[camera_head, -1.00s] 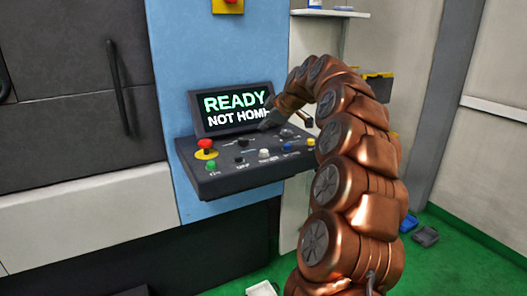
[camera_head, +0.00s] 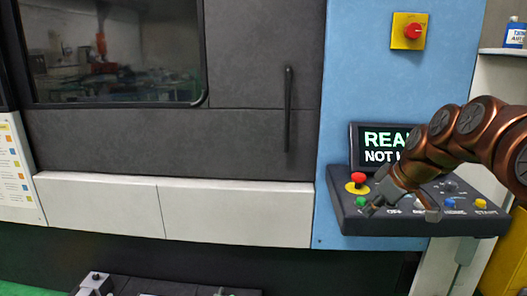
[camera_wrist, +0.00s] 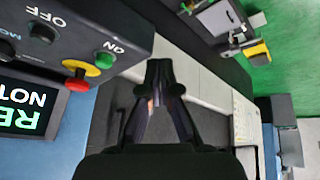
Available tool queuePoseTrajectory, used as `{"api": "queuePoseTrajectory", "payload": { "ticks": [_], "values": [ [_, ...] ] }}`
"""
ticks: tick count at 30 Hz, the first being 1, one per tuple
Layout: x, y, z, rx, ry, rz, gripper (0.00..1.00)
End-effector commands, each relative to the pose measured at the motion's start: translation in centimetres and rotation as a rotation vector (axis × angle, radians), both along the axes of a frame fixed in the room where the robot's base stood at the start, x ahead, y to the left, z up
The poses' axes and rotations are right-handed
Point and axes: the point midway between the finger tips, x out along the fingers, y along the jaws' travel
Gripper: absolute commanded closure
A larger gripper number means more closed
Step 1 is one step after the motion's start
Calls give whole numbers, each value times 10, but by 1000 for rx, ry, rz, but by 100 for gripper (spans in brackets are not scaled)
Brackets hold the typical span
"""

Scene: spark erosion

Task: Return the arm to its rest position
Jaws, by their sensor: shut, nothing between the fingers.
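My copper arm reaches in from the right in the head view. My gripper (camera_head: 370,210) is in front of the left part of the control panel (camera_head: 430,228), by the green button (camera_head: 361,202); I cannot tell if it touches. In the wrist view my gripper (camera_wrist: 160,68) is shut and empty, its tips to the right of the green ON button (camera_wrist: 105,57). The red button (camera_head: 358,179) on a yellow base is just above. The screen (camera_head: 380,140) reads READY and NOT HOME, partly hidden by my arm.
A dark machine door with a vertical handle (camera_head: 288,110) and a window stands left of the panel. White drawer fronts (camera_head: 235,213) lie below. A red switch on a yellow plate (camera_head: 409,31) is above the screen. A low dark fixture (camera_head: 165,287) is at the bottom.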

Motion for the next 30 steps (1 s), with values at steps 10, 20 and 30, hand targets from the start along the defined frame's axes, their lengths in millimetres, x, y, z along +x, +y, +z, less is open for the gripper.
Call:
{"api": "queuePoseTrajectory", "payload": {
  "ticks": [10, 20, 30],
  "values": [
    [-140, 78, -52, 5, 315, -182, 100],
    [-284, 89, -108, -76, 567, -484, 100],
    [-364, 78, -138, -137, 680, -701, 100]
  ]
}}
